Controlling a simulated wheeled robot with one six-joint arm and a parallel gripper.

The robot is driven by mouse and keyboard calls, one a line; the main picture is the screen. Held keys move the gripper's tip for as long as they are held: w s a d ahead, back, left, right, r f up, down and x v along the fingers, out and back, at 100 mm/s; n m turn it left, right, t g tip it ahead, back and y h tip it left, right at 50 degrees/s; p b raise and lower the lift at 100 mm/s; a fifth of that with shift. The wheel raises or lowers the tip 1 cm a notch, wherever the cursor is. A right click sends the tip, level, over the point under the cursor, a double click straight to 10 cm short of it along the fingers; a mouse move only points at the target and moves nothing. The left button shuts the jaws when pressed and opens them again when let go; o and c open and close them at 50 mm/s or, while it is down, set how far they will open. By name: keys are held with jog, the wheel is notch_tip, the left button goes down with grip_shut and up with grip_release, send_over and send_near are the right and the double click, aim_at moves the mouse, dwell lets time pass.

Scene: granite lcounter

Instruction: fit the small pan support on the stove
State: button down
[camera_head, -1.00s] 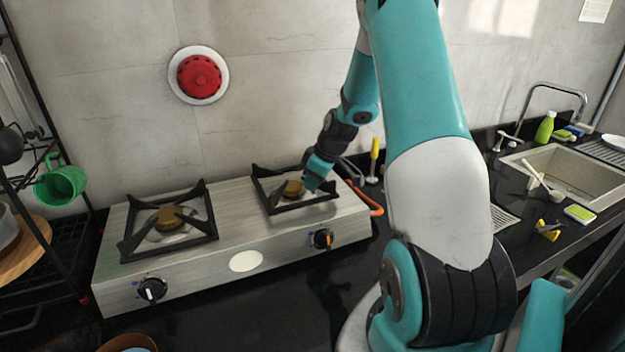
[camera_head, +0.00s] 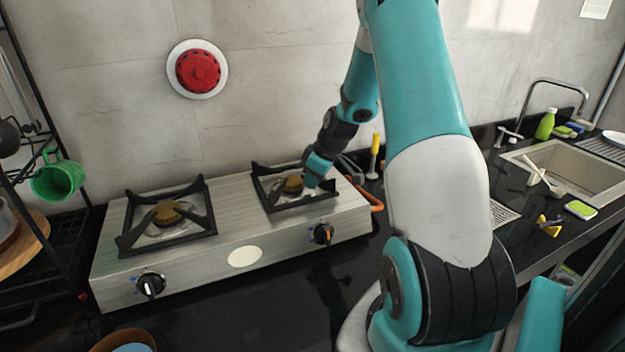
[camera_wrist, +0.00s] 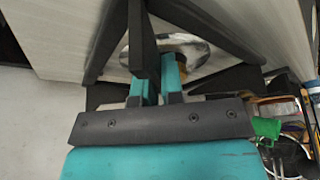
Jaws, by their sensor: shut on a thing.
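The stove (camera_head: 245,225) is a brushed-metal two-burner unit on the counter. The small pan support (camera_head: 293,208), a dark square frame with raised prongs, is around the right burner, at or very near the stove top. I cannot tell whether every side rests flat. The brass burner cap (camera_head: 293,184) shows inside it. My gripper (camera_head: 313,176) is at the support's right side, shut on one of its bars. In the wrist view, my fingers (camera_wrist: 158,82) pinch a dark bar of the support (camera_wrist: 143,40), partly hiding the burner beyond.
Another pan support (camera_head: 180,246) sits around the left burner. An orange hose (camera_head: 375,203) and a yellow-handled tool (camera_head: 375,155) are right of the stove. A rack with a green mug (camera_head: 58,180) stands at left. The wall is close behind.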

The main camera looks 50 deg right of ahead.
jog(key=shift+f+b, duration=0.45)
dwell(0.6)
jog(key=c, duration=1.2)
grip_release()
jog(key=shift+o, duration=0.2)
jog(key=b+v, duration=0.2)
jog(key=v, duration=1.5)
jog(key=shift+r, duration=0.3)
jog(key=shift+d, duration=0.1)
